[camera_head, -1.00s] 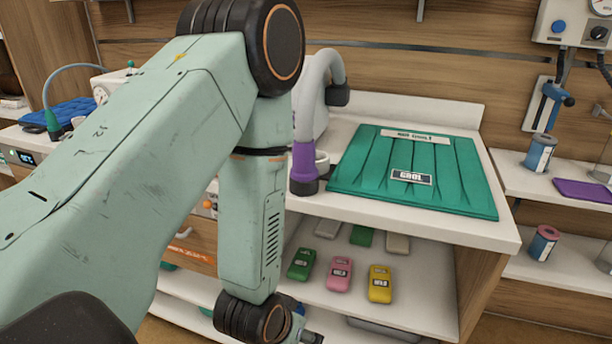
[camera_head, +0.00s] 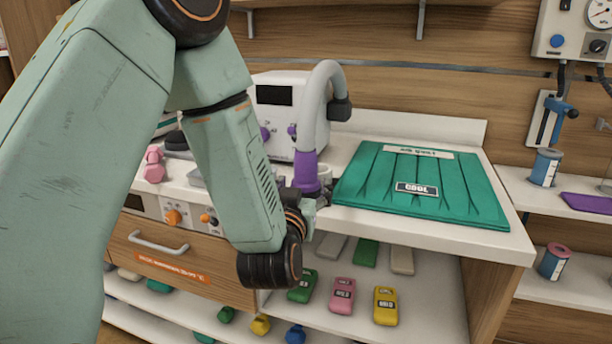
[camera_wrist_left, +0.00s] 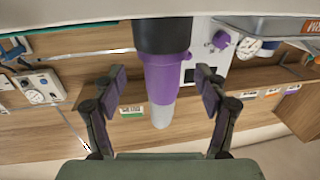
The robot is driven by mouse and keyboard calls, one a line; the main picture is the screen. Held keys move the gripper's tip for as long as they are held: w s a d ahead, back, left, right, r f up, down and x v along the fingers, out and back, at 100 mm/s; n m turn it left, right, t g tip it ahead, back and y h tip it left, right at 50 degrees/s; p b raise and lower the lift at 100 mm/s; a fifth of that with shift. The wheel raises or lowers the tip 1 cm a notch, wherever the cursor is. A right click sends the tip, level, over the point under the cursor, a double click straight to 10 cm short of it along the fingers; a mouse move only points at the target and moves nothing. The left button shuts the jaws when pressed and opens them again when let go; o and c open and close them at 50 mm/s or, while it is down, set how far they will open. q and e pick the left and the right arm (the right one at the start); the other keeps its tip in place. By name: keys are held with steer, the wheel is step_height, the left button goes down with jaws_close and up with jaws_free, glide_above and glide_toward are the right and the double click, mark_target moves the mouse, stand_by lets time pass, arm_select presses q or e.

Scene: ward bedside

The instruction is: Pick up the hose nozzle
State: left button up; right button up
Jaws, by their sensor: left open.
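The hose nozzle (camera_head: 306,168) is a purple sleeve with a black lower end, under a grey hose that arches up and over to a black cuff. It stands upright on the white counter, left of the green pad. My left gripper (camera_head: 310,196) is low beside it, mostly hidden by its own wrist in the head view. In the wrist view the left gripper (camera_wrist_left: 161,80) is open, one finger on each side of the purple nozzle (camera_wrist_left: 168,72). Gaps show on both sides, so the fingers do not touch it. My right gripper is not in view.
The green pad (camera_head: 462,200) lies on the counter (camera_head: 480,240) to the right. A white device with purple knobs (camera_head: 275,95) stands behind the nozzle. Coloured blocks, including a yellow one (camera_head: 385,305), lie on the shelf below. Pink dumbbells (camera_head: 154,165) are at left.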

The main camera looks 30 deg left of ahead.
mark_target(303, 181)
arm_select(q)
steer(key=x, duration=0.4)
steer(key=shift+s+a+b, duration=0.15)
steer(key=shift+a+b, duration=0.05)
steer(key=shift+b, duration=0.2)
steer(key=shift+w+a+r, duration=0.1)
steer(key=shift+w, duration=0.45)
steer(key=shift+c, duration=0.3)
steer(key=shift+s, duration=0.1)
steer(key=c, duration=1.2)
